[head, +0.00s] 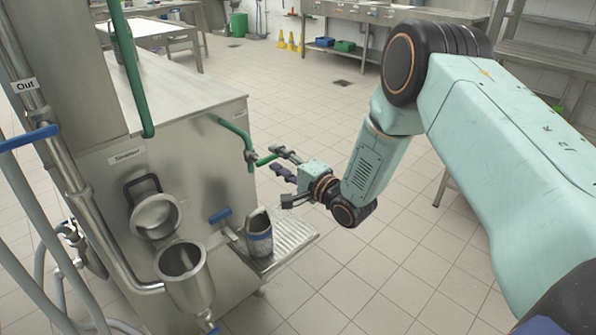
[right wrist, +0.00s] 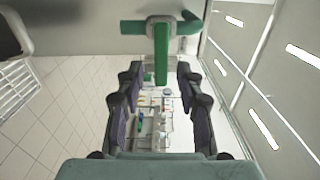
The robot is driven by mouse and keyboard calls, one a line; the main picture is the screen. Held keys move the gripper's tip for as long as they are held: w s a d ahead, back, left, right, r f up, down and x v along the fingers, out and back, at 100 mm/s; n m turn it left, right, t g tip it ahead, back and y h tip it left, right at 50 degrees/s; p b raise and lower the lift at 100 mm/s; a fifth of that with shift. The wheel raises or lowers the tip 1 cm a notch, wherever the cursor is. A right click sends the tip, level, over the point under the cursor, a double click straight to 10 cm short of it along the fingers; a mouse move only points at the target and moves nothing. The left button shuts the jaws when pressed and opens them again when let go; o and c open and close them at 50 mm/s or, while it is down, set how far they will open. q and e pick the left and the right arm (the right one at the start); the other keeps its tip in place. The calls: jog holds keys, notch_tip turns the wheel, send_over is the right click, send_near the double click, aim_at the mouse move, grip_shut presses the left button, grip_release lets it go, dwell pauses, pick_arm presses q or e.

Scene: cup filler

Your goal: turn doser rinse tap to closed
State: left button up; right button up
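The tap with a green handle (head: 265,160) sits on a green pipe (head: 235,130) at the right side of the steel machine. I take it for the doser rinse tap; no label on it is readable. In the right wrist view the green handle (right wrist: 161,55) points from its grey hub toward my gripper. My right gripper (head: 284,173) is open beside the handle. In the right wrist view the handle's end lies between the open fingertips (right wrist: 160,75), with gaps on both sides. Contact is not visible. My left gripper is not in view.
The steel machine (head: 180,100) fills the left. Blue handles (head: 220,215), a steel funnel (head: 185,275) and grey hoses are nearby. The tiled floor (head: 400,255) below my right arm is clear.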

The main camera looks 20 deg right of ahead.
jog(key=v, duration=1)
jog(key=shift+w, duration=0.1)
jog(key=s+a+f+n+g+h, duration=0.1)
jog(key=s+f+n+g+h, duration=0.1)
jog(key=s+f+n+g, duration=0.4)
jog(key=s+f+n+g+h, duration=0.15)
jog(key=s+f, duration=0.25)
jog(key=f, duration=0.5)
jog(key=s+a+f+n+g+h, duration=0.1)
jog(key=s+f+n+g, duration=0.2)
jog(key=s, duration=1.1)
jog(key=s+a+f+n+g+h, duration=0.1)
jog(key=s+f+g, duration=0.4)
jog(key=s, duration=0.8)
jog(key=shift+s+a+n+g+h, duration=0.4)
jog(key=shift+n+g, duration=0.35)
jog(key=shift+n, duration=0.4)
